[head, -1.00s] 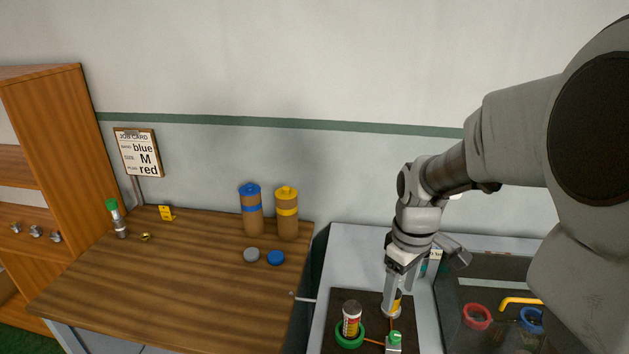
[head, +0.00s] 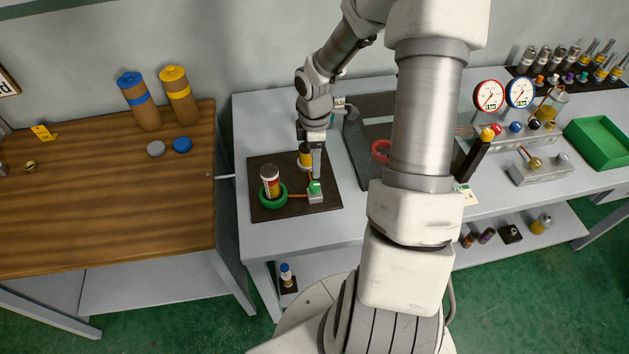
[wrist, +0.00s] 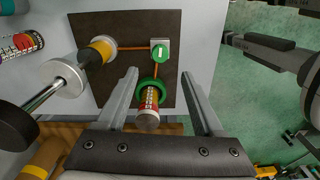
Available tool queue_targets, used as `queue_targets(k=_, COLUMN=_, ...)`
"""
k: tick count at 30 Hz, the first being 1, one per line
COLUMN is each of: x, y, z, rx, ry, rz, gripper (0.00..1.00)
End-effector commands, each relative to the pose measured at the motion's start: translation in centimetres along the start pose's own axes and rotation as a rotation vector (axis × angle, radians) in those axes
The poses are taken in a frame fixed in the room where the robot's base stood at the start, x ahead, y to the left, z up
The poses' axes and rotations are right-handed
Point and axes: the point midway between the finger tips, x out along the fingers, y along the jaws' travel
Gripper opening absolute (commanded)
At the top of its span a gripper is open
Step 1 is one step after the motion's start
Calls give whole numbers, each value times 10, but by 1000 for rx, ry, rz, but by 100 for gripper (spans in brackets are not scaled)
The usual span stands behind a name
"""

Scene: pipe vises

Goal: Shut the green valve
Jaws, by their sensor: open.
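The green valve is a small pale block with a round green knob (head: 315,187) on the dark board, right of the green ring. In the wrist view the knob (wrist: 160,53) bears a white mark that runs roughly up and down the picture. My gripper (head: 310,165) is open and points down close by the valve; one finger partly overlaps it in the head view. In the wrist view the knob lies just beyond the gap between my fingertips (wrist: 159,72). I cannot tell the height between them. Nothing is held.
A labelled can (head: 270,180) stands in a green ring (head: 272,201) beside the valve; it appears between my fingers in the wrist view. A yellow-banded cylinder (wrist: 103,48) stands on the same dark board (head: 258,162). Orange pipes join these to the valve. A red ring (head: 379,150) lies to the right.

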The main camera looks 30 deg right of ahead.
Motion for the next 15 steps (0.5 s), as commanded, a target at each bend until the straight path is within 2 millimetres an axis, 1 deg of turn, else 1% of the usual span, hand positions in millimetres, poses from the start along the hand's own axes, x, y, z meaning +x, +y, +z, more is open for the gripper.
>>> queue_targets(k=1, x=13, y=-2, z=-1, rx=-2, ry=0, rz=-6, gripper=69)
queue_targets(k=6, x=49, y=-1, z=-1, rx=-1, ry=0, rz=-5, gripper=69)
queue_targets(k=10, x=71, y=-1, z=0, rx=-1, ry=0, rz=-2, gripper=69)
queue_targets(k=15, x=88, y=0, z=0, rx=0, ry=-1, rz=-1, gripper=69)
